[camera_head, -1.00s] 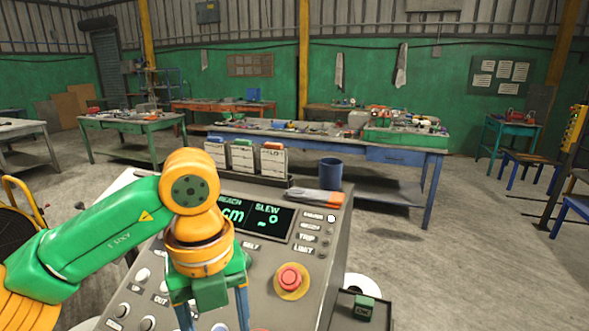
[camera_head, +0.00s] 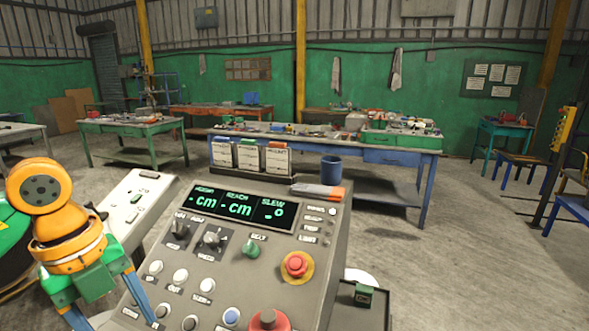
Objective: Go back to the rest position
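My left gripper (camera_head: 112,312) is at the lower left, beside and in front of the left side of the grey control console (camera_head: 225,265). Its two blue fingers stand apart with nothing seen between them; the tips run near or past the bottom edge. My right gripper is not in view. The console carries a display (camera_head: 240,205) with green dashes, "cm" and a degree sign. Below it are two dark knobs, a green knob (camera_head: 251,247), a red button on a yellow ring (camera_head: 296,265) and several round push buttons.
A smaller sloped white panel (camera_head: 135,205) stands left of the console. A green box (camera_head: 364,294) sits on a dark shelf at the console's right. Open floor lies right.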

